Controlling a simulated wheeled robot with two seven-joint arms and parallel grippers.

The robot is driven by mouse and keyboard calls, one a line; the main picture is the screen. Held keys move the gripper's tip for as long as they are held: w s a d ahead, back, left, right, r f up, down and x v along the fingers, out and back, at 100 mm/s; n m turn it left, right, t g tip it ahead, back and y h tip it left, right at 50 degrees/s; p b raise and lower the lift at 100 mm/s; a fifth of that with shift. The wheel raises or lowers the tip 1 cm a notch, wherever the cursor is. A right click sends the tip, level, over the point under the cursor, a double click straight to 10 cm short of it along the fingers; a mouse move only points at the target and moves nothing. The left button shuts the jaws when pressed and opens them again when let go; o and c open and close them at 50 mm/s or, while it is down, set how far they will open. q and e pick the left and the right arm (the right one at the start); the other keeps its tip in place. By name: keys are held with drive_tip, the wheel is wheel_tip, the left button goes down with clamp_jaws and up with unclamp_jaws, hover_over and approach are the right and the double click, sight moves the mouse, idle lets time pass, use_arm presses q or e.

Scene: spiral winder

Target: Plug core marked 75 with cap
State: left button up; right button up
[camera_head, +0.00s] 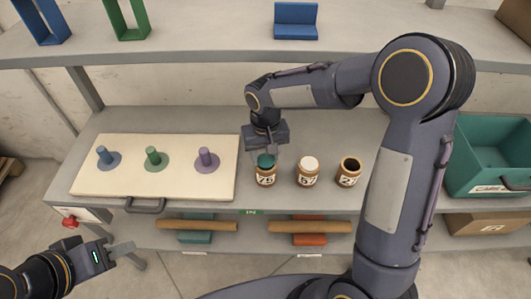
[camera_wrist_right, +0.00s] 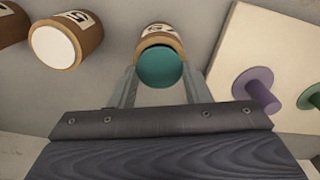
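Three brown cores stand upright in a row on the grey shelf. The left core (camera_head: 265,179) has a teal cap (camera_head: 265,160) at its top; its label is too small to read surely. The middle core (camera_head: 308,178) has a white top, and the right core (camera_head: 348,177) shows a dark open mouth. My right gripper (camera_head: 268,152) is above the left core with its fingers on either side of the teal cap. In the right wrist view the cap (camera_wrist_right: 160,69) sits between the fingers, with a dark gap beside the core's rim. My left gripper (camera_head: 125,250) is empty.
A cream board (camera_head: 120,185) with blue, green and purple pegs lies left of the cores. A teal crate (camera_head: 490,165) stands at right. Brown tubes lie on the lower level. An upper shelf (camera_head: 210,35) spans the back.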

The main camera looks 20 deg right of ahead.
drive_tip(key=o, duration=0.5)
drive_tip(key=shift+r, duration=0.6)
drive_tip(key=s+a+r, duration=0.1)
drive_tip(key=s+r, duration=0.3)
drive_tip(key=s+a+r+b, duration=0.1)
drive_tip(key=s+r, duration=0.3)
drive_tip(key=s, duration=0.1)
drive_tip(key=s+a+r, duration=0.2)
drive_tip(key=s+r, duration=0.1)
drive_tip(key=s, duration=0.1)
drive_tip(key=shift+s+r+b, duration=0.3)
drive_tip(key=shift+r+b, duration=0.1)
drive_tip(key=shift+d, duration=0.2)
drive_tip(key=s+d+f+t+y, duration=0.1)
drive_tip(key=s+d+t, duration=0.1)
drive_tip(key=s+d, duration=0.1)
drive_tip(key=s+d+f+m+t+y, duration=0.1)
drive_tip(key=s+d+f, duration=0.1)
drive_tip(key=s+d, duration=0.1)
drive_tip(key=s+d+f+t+y, duration=0.1)
drive_tip(key=s+d+t, duration=0.1)
drive_tip(key=d, duration=0.3)
drive_tip(key=shift+s+f+t+y, duration=0.2)
drive_tip(key=shift+s+t+y, duration=0.1)
drive_tip(key=shift+s+y, duration=0.1)
